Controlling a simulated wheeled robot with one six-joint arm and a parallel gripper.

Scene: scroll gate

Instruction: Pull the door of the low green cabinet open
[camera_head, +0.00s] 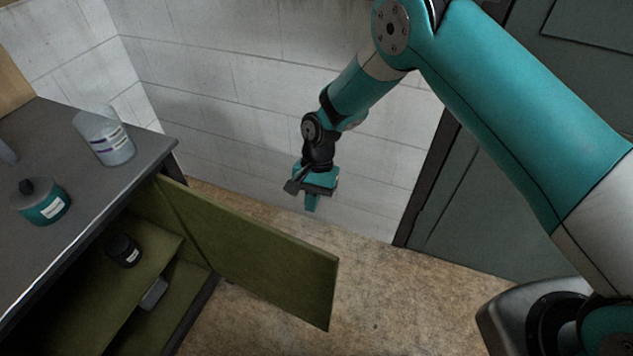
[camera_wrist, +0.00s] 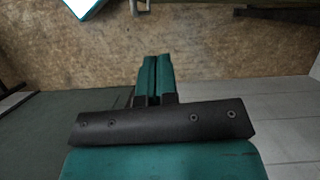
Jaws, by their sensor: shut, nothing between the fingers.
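The low green cabinet (camera_head: 187,318) stands at the lower left in the head view, under a dark grey top. Its green door (camera_head: 262,257) stands wide open, swung out over the floor, and the shelves inside show. My gripper (camera_head: 311,203) hangs in the air beyond the door, pointing down, apart from it in the picture. In the wrist view the two teal fingers (camera_wrist: 155,78) are together with nothing between them.
On the grey top (camera_head: 95,205) stand a clear labelled jar (camera_head: 104,140) and a teal jar (camera_head: 42,203) with a dark lid. A black jar (camera_head: 124,250) sits on a cabinet shelf. A white block wall (camera_head: 260,60) stands behind; brown floor (camera_head: 390,300) is clear to the right.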

